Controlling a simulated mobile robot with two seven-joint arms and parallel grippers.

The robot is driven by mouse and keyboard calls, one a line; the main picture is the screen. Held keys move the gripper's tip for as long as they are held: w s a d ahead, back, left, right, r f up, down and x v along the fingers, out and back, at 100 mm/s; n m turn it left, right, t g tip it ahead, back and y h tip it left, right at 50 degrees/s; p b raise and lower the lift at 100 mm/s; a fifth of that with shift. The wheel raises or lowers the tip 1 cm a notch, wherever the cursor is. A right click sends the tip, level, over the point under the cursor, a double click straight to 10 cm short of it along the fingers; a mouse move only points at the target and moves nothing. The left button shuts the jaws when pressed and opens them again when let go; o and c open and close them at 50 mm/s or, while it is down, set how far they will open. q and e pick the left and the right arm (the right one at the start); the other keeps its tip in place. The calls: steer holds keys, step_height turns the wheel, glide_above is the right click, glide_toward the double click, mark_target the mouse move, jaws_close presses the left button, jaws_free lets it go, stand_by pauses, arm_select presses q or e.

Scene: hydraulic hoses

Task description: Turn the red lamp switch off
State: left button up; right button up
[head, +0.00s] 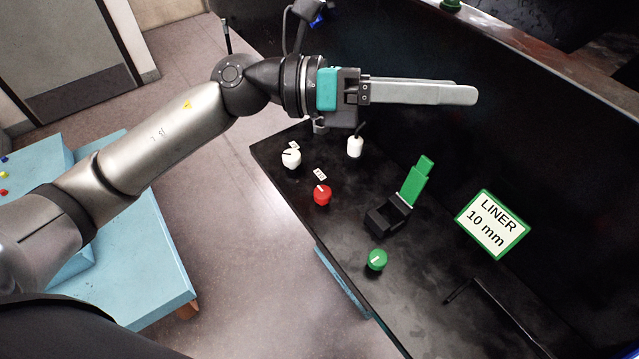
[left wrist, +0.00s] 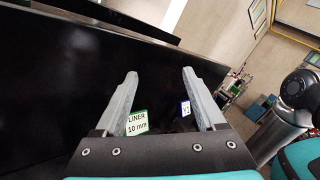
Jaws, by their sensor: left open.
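The red lamp switch (head: 322,195) is a round red knob with a pale pointer mark, on the black panel in the head view. A small white label (head: 320,174) lies just above it. My left gripper (head: 468,94) is above the panel, up and to the right of the red switch, apart from it. Its two long grey fingers point right and hold nothing. In the left wrist view the fingers (left wrist: 160,80) are spread apart. The red switch does not show in the left wrist view. My right gripper is in neither view.
Near the red switch are a white knob (head: 291,158), a white part with a dark lever (head: 355,146), a green knob (head: 377,260) and a black block with a raised green flap (head: 414,185). A "LINER 10 mm" sign (head: 492,224) stands right. A blue table (head: 150,290) is at left.

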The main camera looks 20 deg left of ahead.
arm_select(q)
step_height(320, 180, down, 5)
steer(key=a+m+g+y, duration=0.2)
steer(key=a+m+y, duration=0.1)
steer(key=m+y, duration=0.4)
steer(key=y, duration=0.7)
glide_toward(323, 192)
steer(key=shift+g, duration=0.3)
steer(key=x, duration=0.2)
steer(key=p+x, duration=0.1)
steer(key=x, duration=0.5)
steer(key=shift+w+f+p, duration=0.25)
steer(key=shift+w+p, duration=0.05)
steer(key=shift+c, duration=0.2)
jaws_close()
